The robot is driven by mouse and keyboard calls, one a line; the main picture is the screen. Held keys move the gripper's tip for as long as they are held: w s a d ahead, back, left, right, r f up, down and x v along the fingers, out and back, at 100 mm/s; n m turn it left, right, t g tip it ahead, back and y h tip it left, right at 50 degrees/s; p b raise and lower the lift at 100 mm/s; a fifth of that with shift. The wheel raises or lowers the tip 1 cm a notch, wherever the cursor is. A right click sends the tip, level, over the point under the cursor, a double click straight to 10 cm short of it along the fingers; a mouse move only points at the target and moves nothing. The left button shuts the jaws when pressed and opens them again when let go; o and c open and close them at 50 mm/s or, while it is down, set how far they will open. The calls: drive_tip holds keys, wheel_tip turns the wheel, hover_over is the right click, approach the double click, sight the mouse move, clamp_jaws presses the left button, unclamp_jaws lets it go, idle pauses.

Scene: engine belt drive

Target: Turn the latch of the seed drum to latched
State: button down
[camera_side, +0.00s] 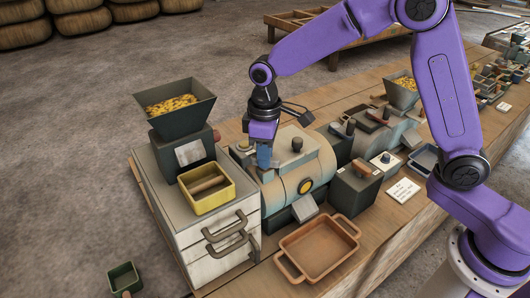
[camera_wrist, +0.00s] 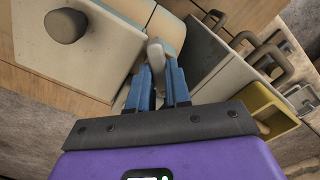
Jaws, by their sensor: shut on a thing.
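The seed drum (camera_side: 312,160) is a cream and teal rounded housing with a dark knob on top and a yellow round button on its front end. My gripper (camera_side: 264,158) points down at the drum's left end, beside the white drawer cabinet. In the wrist view, the blue fingers of my gripper (camera_wrist: 164,68) are closed about a pale grey lever (camera_wrist: 155,48), which appears to be the drum's latch. The lever's upper end shows beyond the fingertips; its lower part is hidden between them. I cannot tell the latch's exact angle.
The drawer cabinet (camera_side: 220,243) stands close on the left, bearing a yellow tray (camera_side: 208,201) and a hopper of yellow grain (camera_side: 175,108). An orange two-handled tray (camera_side: 318,248) lies in front. A dark box with a lever (camera_side: 355,190) stands to the right.

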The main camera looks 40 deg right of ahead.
drive_tip(key=n, duration=0.4)
drive_tip(key=shift+r+n, duration=0.1)
drive_tip(key=shift+n, duration=2.5)
drive_tip(key=c, duration=1.1)
unclamp_jaws()
drive_tip(key=shift+o, duration=0.2)
wheel_tip(320, 180, up, 17)
drive_tip(key=shift+r, duration=0.2)
drive_tip(key=s+d+f+m, duration=0.1)
drive_tip(key=s+d+f, duration=0.3)
drive_tip(key=s, duration=0.5)
drive_tip(key=s+d+f+m, duration=0.2)
drive_tip(key=s+d+f, duration=0.3)
drive_tip(key=s, duration=0.5)
drive_tip(key=s+d+f+m, duration=0.2)
drive_tip(key=s+d+f, duration=0.2)
drive_tip(key=s, duration=0.5)
drive_tip(key=shift+s+d+f, duration=0.15)
drive_tip(key=shift+s+d, duration=0.2)
drive_tip(key=shift+d, duration=0.85)
